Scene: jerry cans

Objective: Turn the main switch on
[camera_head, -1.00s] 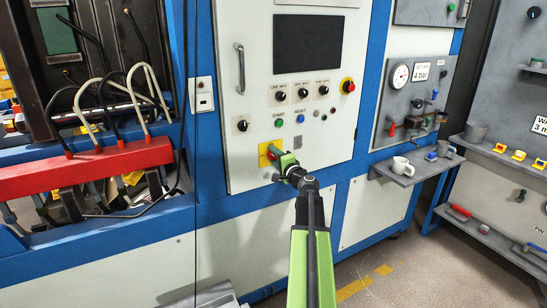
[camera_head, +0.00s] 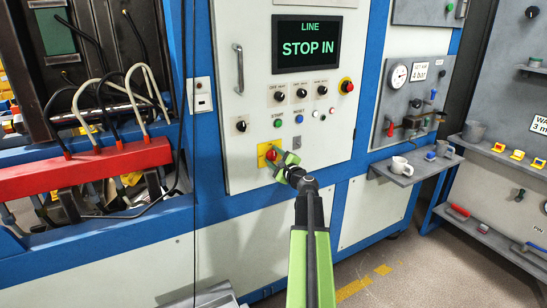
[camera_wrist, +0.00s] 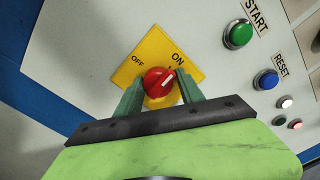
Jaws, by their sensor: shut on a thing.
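The main switch is a red rotary knob (camera_wrist: 158,82) on a yellow plate (camera_wrist: 150,45) marked OFF and ON, low on the white cabinet door. In the head view my gripper (camera_head: 278,163) reaches the yellow plate (camera_head: 263,150) from below right, and the knob is partly hidden.
A green START button (camera_wrist: 238,34) and a blue RESET button (camera_wrist: 266,79) sit right of the switch. A red emergency button (camera_head: 347,86) is higher up. A shelf with a white mug (camera_head: 402,166) stands to the right. A door handle (camera_head: 239,69) is at upper left.

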